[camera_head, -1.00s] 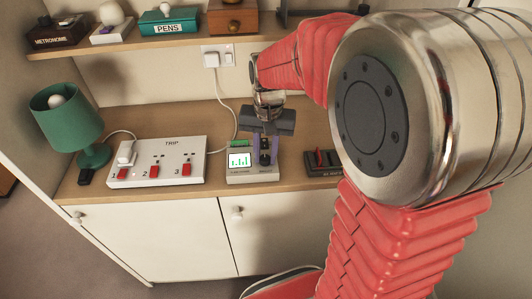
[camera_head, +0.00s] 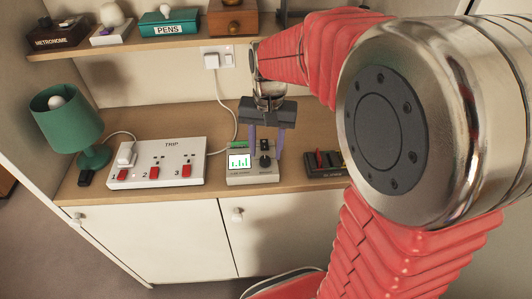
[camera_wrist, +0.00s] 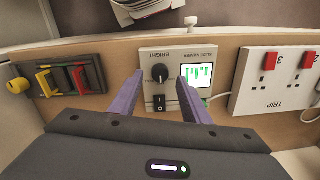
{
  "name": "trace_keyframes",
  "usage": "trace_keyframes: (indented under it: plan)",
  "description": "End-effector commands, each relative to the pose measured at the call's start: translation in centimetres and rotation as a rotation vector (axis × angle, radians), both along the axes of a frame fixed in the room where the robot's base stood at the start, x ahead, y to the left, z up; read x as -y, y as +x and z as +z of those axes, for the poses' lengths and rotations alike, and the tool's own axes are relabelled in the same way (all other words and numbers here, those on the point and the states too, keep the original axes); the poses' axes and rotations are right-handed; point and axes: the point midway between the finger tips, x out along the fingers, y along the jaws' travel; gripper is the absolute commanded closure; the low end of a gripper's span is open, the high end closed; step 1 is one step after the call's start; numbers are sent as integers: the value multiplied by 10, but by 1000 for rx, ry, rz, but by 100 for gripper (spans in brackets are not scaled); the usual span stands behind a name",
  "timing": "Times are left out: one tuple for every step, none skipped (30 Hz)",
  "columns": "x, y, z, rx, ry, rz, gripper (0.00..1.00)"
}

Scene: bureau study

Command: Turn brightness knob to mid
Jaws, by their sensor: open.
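The brightness knob (camera_head: 265,161) is a round black dial on the right of a small light-grey box (camera_head: 252,179) with a lit screen (camera_head: 239,161) showing green bars. In the wrist view the knob (camera_wrist: 160,73) has a white pointer mark, and a black switch (camera_wrist: 159,103) sits beside it. My gripper (camera_head: 266,150) is open above the box. In the wrist view its two purple fingers (camera_wrist: 157,85) are spread apart, one to each side of the knob. Whether they touch the knob cannot be told.
A white TRIP power strip (camera_head: 157,163) with red switches lies left of the box, and a green lamp (camera_head: 68,118) stands beyond it. A black device with a red lever (camera_head: 320,159) is at the right. A shelf (camera_head: 120,43) hangs above.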

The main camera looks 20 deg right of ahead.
Motion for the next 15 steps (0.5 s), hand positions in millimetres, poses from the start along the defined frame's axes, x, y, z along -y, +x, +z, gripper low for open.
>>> trace_keyframes:
  plan:
    - [1,1,10,5,0,0,57]
    - [1,1,15,5,0,0,57]
    - [1,1,22,5,0,0,57]
    - [1,0,27,4,-1,0,57]
    - [1,0,33,5,0,0,57]
    - [2,0,40,4,0,0,57]
    - [2,0,45,5,0,0,57]
    - [2,0,50,5,0,0,57]
    - [2,0,57,4,-1,0,57]
    - [2,0,62,4,-1,0,57]
    - [3,0,67,4,-1,0,57]
    - [3,0,74,4,-1,0,57]
    - [3,-1,79,4,-1,0,57]
    - [3,-1,84,5,0,0,57]
    - [3,-1,90,3,0,-1,57]
